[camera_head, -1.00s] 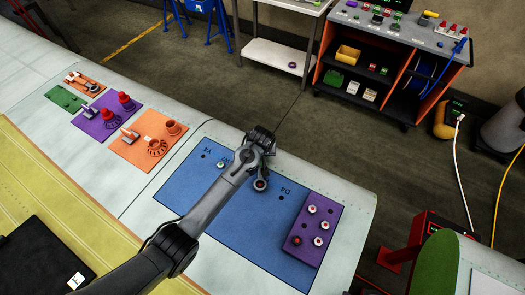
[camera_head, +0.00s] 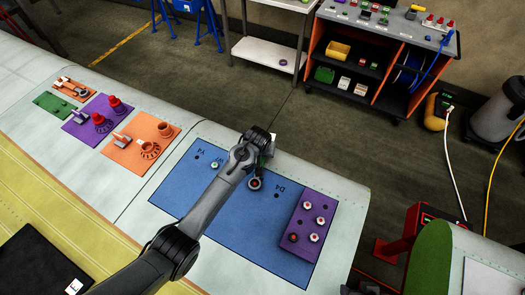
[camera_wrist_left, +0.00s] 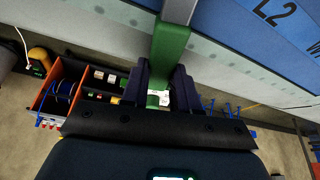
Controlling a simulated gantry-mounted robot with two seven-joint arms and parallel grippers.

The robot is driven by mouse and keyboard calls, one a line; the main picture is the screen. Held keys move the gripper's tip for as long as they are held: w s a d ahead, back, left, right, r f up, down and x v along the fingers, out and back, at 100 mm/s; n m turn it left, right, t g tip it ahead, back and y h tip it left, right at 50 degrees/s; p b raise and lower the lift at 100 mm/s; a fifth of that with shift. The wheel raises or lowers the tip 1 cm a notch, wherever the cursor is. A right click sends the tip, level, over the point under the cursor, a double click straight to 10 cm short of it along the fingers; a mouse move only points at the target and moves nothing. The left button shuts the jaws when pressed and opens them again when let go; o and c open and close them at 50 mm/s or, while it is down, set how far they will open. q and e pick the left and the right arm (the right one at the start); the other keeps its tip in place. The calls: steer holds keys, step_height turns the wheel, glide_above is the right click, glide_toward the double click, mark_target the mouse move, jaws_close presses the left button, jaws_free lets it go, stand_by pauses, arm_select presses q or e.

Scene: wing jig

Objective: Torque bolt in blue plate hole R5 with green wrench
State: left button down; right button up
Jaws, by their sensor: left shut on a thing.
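My left gripper (camera_wrist_left: 160,88) is shut on the green wrench (camera_wrist_left: 172,42), which stretches away from the fingers toward the top of the left wrist view. In the head view the left arm crosses the blue plate (camera_head: 225,225), its end (camera_head: 262,142) at the plate's far edge, and the wrench is not clear there. A pale bolt (camera_head: 214,166) sits in the plate left of the arm. A dark round part with a pinkish centre (camera_head: 255,183) shows beside the wrist; I cannot tell whether it is a bolt or mine. The R5 label is not readable. The right gripper is out of view.
A purple block (camera_head: 300,246) with several bolts lies on the plate's right. Orange (camera_head: 127,158) and purple (camera_head: 76,131) mats with parts lie left. A tool cart (camera_head: 435,40) and a white-shelved table (camera_head: 262,50) stand beyond the wing.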

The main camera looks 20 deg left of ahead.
arm_select(q)
steer(key=shift+d+m+p, duration=0.3)
steer(key=shift+d+m, duration=0.3)
steer(key=shift+d, duration=0.05)
steer(key=shift+d+m+h, duration=0.5)
steer(key=shift+d+m, duration=0.1)
steer(key=shift+d, duration=0.05)
steer(key=shift+s+d+m+p, duration=0.15)
steer(key=shift+d+m+p, duration=0.25)
steer(key=shift+d+p, duration=0.1)
steer(key=shift+s+d+m+h, duration=0.2)
steer(key=shift+d+m+h, duration=0.2)
steer(key=shift+d+m, duration=0.4)
steer(key=shift+p, duration=0.3)
steer(key=shift+s+d+m+p, duration=0.3)
steer(key=shift+d+m+p, duration=0.2)
steer(key=shift+m, duration=0.1)
steer(key=shift+s+d+m+g+h, duration=0.3)
steer(key=shift+d+m+h, duration=0.2)
steer(key=shift+d+m, duration=0.1)
